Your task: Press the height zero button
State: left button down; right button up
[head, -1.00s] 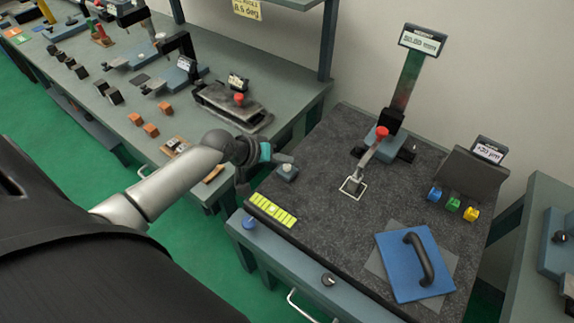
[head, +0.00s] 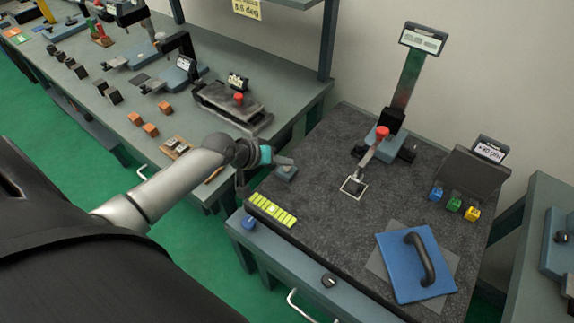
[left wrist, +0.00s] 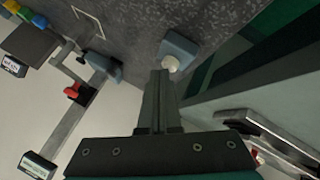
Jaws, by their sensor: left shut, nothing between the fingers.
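A small blue-grey box (head: 287,174) stands on the dark granite plate (head: 310,215), near its left edge. The left wrist view shows the box (left wrist: 182,46) with a round white button (left wrist: 171,63) on it. My left gripper (head: 286,162) is shut and empty. In the head view its fingertips lie over the box and hide the button cap. In the left wrist view the shut fingertips (left wrist: 159,74) are right beside the cap; whether they touch it I cannot tell. The height gauge (head: 384,140) stands behind, with a display (head: 422,40) on top. My right gripper is not in view.
A yellow-green strip (head: 272,210) lies at the plate's front left. A blue block with a black handle (head: 415,265) lies at the front right. Small coloured blocks (head: 454,204) stand at the right. Another bench (head: 160,90) with several fixtures is at the left.

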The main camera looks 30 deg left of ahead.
pick_arm(q)
jog(key=shift+f, duration=0.3)
dwell(0.4)
jog(key=shift+r, duration=0.1)
jog(key=shift+r+p, duration=0.85)
jog(key=shift+p, duration=0.1)
notch_tip(320, 180, up, 5)
jog(key=p, duration=0.5)
jog(key=shift+s, duration=0.1)
dwell(0.5)
